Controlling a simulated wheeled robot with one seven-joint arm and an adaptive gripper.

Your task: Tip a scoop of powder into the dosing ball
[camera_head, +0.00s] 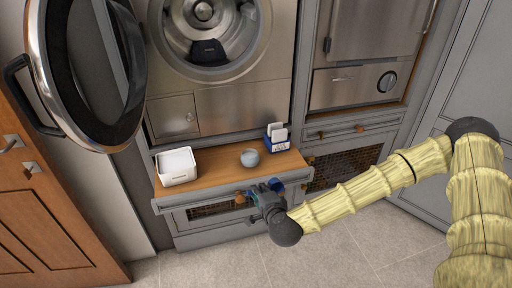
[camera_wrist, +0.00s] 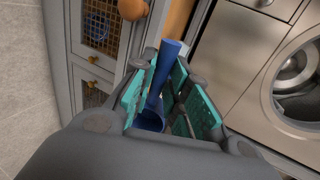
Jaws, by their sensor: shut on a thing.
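My gripper (camera_head: 266,196) is in front of the wooden bench's front edge, below and just right of the dosing ball. Its teal pads are shut on a blue scoop (camera_wrist: 153,108), seen in the wrist view with its handle pointing up and away. I cannot tell whether the scoop's bowl holds powder. The dosing ball (camera_head: 250,158), a small grey-blue round cup, stands on the bench, apart from the gripper. A white tub (camera_head: 178,178) with pale white contents, likely the powder, stands at the bench's left end.
The wooden bench top (camera_head: 217,163) is bare between tub and ball. A blue holder (camera_head: 277,144) with white pieces stands at its back right. An open round washer door (camera_head: 88,70) hangs at the upper left. Drawers with orange knobs lie below the bench.

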